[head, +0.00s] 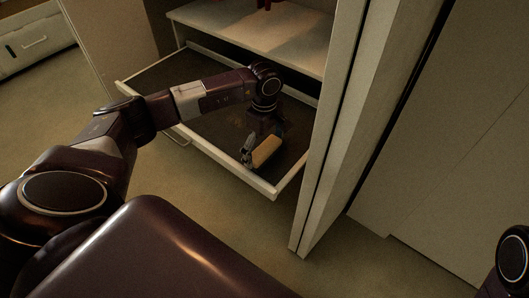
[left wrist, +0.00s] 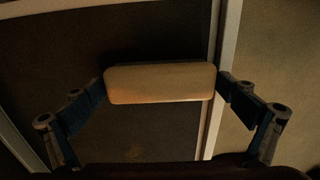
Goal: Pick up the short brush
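The short brush (head: 267,150) is a tan, rounded block in the open drawer area in the head view. It also shows in the middle of the left wrist view (left wrist: 160,83), lying lengthwise between the two fingertips. My left gripper (head: 262,147) reaches down over the drawer, with one finger at each end of the brush. In the left wrist view the fingertips (left wrist: 160,86) appear to touch both ends. The brush overlaps the drawer's edge there; its exact height above the drawer floor is unclear. My right gripper is not in view.
The drawer (head: 225,168) is pulled out of a tall cabinet and has a dark floor and a pale rim. A shelf (head: 255,38) with a reddish item lies above it. A cabinet door (head: 340,120) stands close on the right. Bare floor (head: 200,190) lies in front.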

